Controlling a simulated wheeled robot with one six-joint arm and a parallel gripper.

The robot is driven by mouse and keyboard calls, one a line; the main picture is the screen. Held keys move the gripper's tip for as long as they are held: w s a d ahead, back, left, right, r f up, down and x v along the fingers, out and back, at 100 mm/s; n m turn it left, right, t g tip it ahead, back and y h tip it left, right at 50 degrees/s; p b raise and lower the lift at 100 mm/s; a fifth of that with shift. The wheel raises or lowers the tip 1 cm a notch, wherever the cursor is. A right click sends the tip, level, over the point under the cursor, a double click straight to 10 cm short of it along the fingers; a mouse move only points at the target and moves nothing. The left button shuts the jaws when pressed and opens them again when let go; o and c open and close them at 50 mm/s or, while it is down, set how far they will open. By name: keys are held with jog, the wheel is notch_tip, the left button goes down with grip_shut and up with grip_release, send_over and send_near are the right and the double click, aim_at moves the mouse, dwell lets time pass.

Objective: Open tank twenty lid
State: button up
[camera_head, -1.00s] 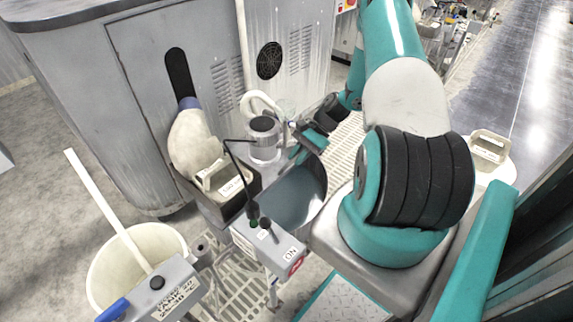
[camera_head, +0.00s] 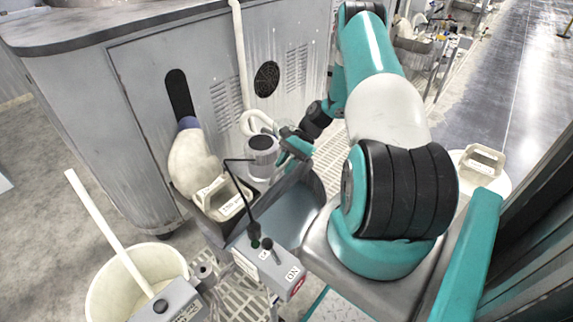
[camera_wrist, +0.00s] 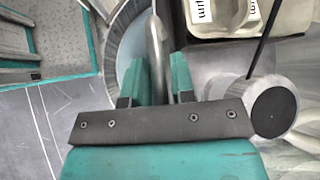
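A round steel tank (camera_head: 275,205) stands in the middle of the head view, beside a grey control box (camera_head: 268,262) marked ON. I cannot read a tank number on it. My gripper (camera_head: 297,150) is low over the tank's far side. In the wrist view a curved metal bar, seemingly a handle (camera_wrist: 155,38), runs between the two teal fingers of my gripper (camera_wrist: 156,75). The tank's round rim (camera_wrist: 118,28) shows behind it. The fingers stand apart with the bar filling most of the gap; whether they press on it is unclear.
A white bucket (camera_head: 105,285) with a stick stands lower left. A grey cabinet (camera_head: 140,100) closes off the back.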

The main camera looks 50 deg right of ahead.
jog(key=shift+o, duration=1.1)
jog(key=shift+a, duration=0.1)
jog(key=p+v, duration=0.2)
jog(key=v, duration=1.5)
jog(key=shift+r, duration=0.15)
